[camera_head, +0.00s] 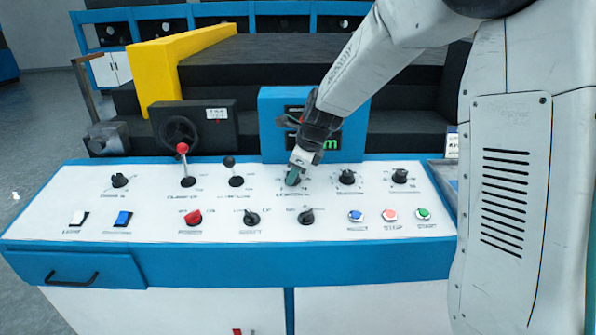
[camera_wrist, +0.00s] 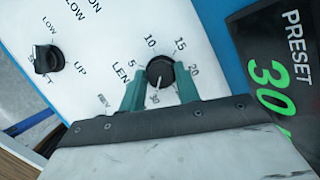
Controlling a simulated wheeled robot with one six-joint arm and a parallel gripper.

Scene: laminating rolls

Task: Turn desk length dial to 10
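The desk length dial (camera_wrist: 160,71) is a round black knob in the wrist view, with 5, 10, 15, 20 and 30 printed around it. A pale pointer line on it faces the 30 mark, toward my gripper. My gripper (camera_wrist: 159,76) has its two teal fingers apart, one on each side of the dial; I cannot tell whether they touch it. In the head view my gripper (camera_head: 293,176) is low over the panel's upper row and hides most of the dial. The preset display (camera_wrist: 270,85) shows green digits reading 30, partly cut off.
The white panel (camera_head: 150,215) holds other knobs, including a black knob (camera_head: 347,177) to the right and a black selector (camera_head: 252,217) in front. A red-topped lever (camera_head: 183,150) stands at left. The blue display housing (camera_head: 270,125) rises just behind my gripper.

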